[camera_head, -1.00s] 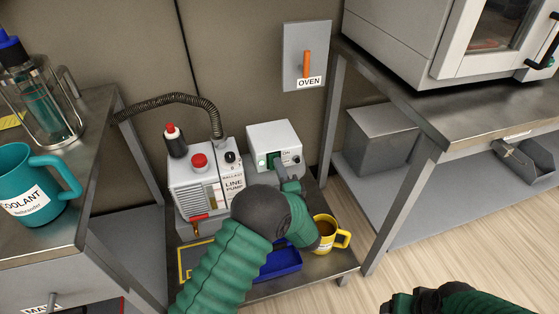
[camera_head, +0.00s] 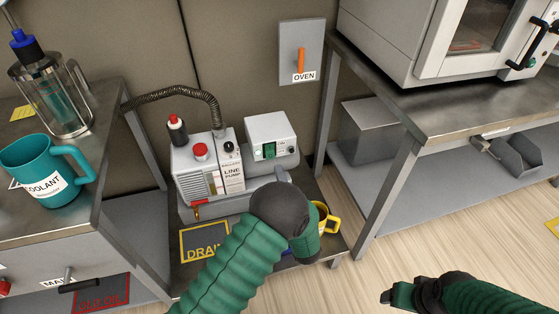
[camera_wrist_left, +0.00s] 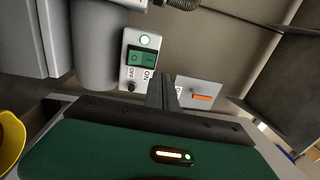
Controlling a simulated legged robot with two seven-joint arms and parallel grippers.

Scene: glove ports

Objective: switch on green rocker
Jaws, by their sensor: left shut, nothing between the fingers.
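The green rocker (camera_head: 269,151) is on the front of a small white box (camera_head: 270,128) beside the pump. In the left wrist view the rocker (camera_wrist_left: 142,57) shows O and I marks, with OFF and ON labels below it. A pale round lamp (camera_wrist_left: 144,40) sits by it. I cannot tell which side is pressed in. My left gripper (camera_head: 283,176) is shut and empty, a little in front of and below the box, apart from the rocker. Its fingers (camera_wrist_left: 163,90) also show in the wrist view. My right gripper (camera_head: 396,296) is at the lower right; its jaws are unclear.
The line pump (camera_head: 207,165) with a red knob and hose stands left of the box. A yellow mug (camera_head: 327,222) is partly behind my left arm. A steel bench (camera_head: 440,110) with the oven is at right. A teal coolant mug (camera_head: 38,172) stands on the left bench.

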